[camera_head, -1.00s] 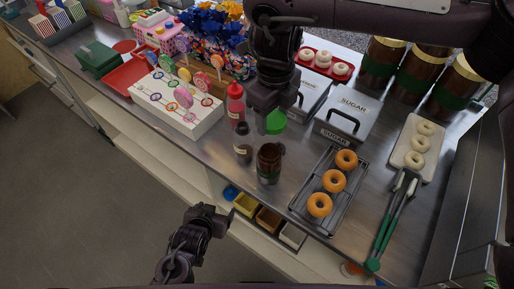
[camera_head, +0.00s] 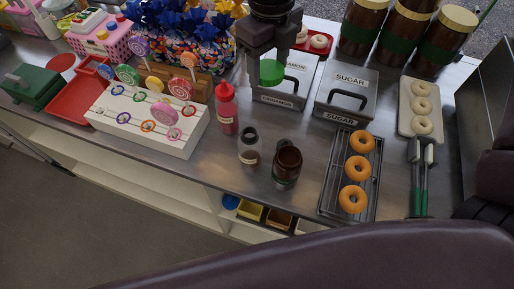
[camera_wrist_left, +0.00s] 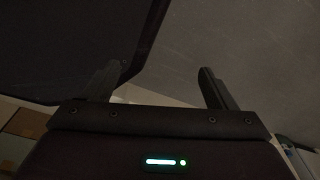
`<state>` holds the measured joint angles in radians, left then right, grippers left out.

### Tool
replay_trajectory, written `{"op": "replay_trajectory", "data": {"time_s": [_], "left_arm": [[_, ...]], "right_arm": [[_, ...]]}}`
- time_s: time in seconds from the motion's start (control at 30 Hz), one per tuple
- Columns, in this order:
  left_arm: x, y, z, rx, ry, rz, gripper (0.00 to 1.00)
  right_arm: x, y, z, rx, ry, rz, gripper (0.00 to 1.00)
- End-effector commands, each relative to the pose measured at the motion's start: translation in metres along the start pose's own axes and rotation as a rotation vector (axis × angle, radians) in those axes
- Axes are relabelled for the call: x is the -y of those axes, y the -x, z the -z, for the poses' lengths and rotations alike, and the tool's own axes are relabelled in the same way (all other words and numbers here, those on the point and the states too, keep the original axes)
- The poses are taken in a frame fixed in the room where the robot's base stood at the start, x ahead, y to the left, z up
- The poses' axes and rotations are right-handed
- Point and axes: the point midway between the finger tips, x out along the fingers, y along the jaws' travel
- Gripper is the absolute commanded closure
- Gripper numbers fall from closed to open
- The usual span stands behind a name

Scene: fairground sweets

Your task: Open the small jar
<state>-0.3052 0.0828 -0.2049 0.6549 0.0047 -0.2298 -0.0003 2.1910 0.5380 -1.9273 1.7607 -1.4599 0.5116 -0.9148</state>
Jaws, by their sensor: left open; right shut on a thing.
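The small jar (camera_head: 287,168) is brown with a dark green band and stands upright on the steel counter (camera_head: 225,175). Its top looks open, with a dark round mouth. My right gripper (camera_head: 270,58) is shut on a green lid (camera_head: 272,73), up and to the left of the jar in the head view and apart from it. My left gripper (camera_wrist_left: 158,85) shows only in the left wrist view, where its two fingers are apart with nothing between them. The left gripper is outside the head view.
A small dark-capped bottle (camera_head: 249,147) and a red squeeze bottle (camera_head: 227,110) stand left of the jar. A rack of doughnuts (camera_head: 333,190) lies to its right. Sugar (camera_head: 345,95) and cinnamon (camera_head: 286,80) tins stand behind. My arm crosses the lower right.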

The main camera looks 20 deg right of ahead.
Motion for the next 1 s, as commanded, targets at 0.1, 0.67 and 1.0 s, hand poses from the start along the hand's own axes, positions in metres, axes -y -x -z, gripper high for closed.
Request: {"op": "replay_trajectory", "data": {"time_s": [0.1,0.67,1.0], "left_arm": [[-0.002,-0.005,-0.011,0.018,0.005,-0.005,0.20],[-0.002,-0.024,-0.015,0.019,0.005,-0.005,0.20],[-0.002,-0.029,-0.015,0.019,0.005,-0.005,0.20]], "right_arm": [[0.001,-0.005,0.003,-0.002,-0.009,-0.003,0.71],[0.000,-0.141,0.003,-0.005,-0.010,-0.005,0.71],[0.001,-0.179,0.003,-0.003,-0.010,-0.004,0.71]]}}
